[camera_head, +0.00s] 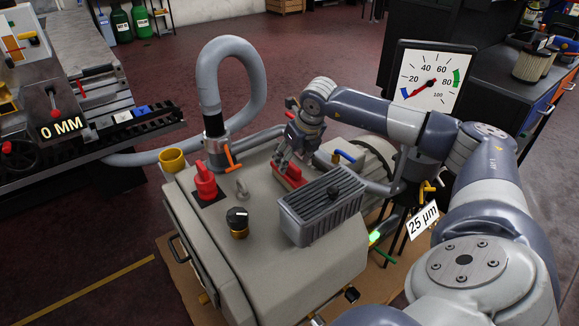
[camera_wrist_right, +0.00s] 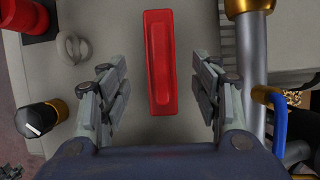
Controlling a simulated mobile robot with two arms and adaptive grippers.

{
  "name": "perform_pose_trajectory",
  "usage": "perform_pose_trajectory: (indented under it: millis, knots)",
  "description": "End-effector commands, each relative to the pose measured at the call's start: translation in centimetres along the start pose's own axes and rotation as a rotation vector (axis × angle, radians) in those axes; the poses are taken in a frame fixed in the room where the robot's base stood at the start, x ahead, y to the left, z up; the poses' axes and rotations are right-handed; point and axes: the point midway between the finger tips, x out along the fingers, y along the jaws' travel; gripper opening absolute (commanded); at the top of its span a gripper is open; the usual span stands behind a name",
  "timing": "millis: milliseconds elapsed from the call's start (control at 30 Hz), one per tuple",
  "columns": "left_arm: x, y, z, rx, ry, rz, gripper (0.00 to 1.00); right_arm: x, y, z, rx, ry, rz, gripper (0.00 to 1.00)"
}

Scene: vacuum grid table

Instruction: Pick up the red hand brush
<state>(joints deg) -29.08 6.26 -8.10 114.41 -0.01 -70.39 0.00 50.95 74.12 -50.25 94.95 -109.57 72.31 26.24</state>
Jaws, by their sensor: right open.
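The red hand brush (camera_wrist_right: 160,62) lies on top of the beige machine housing (camera_wrist_right: 70,80). In the right wrist view it runs lengthwise between the two fingers of my right gripper (camera_wrist_right: 160,90), with a gap on both sides. My right gripper is open and empty, pointing down at the brush. In the head view the brush (camera_head: 291,176) is partly hidden by my right gripper (camera_head: 287,168), which is just over it. How far the fingertips are above the housing is hard to tell. My left gripper is not in view.
A grey ribbed box (camera_head: 322,208) stands right beside the brush. A red switch (camera_head: 205,182), a black knob (camera_head: 237,219) and a lifting ring (camera_head: 242,190) stand to its left. A grey hose (camera_head: 212,90) rises behind. A metal pipe (camera_wrist_right: 250,60) with a brass collar is close to the gripper's right finger.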

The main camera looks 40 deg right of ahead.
Motion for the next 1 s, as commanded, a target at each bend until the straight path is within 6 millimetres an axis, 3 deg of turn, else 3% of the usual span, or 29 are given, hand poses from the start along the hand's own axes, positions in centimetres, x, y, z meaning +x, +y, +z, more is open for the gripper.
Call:
perform_pose_trajectory:
  millis: [300, 1000]
  knots:
    - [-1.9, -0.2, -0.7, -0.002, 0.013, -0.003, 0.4, 4.3, -0.1, 0.2, 0.0, 0.001, 0.001, 0.58]
    - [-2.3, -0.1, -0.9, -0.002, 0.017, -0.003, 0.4, 4.8, -0.1, 0.2, 0.0, 0.0, 0.001, 0.58]
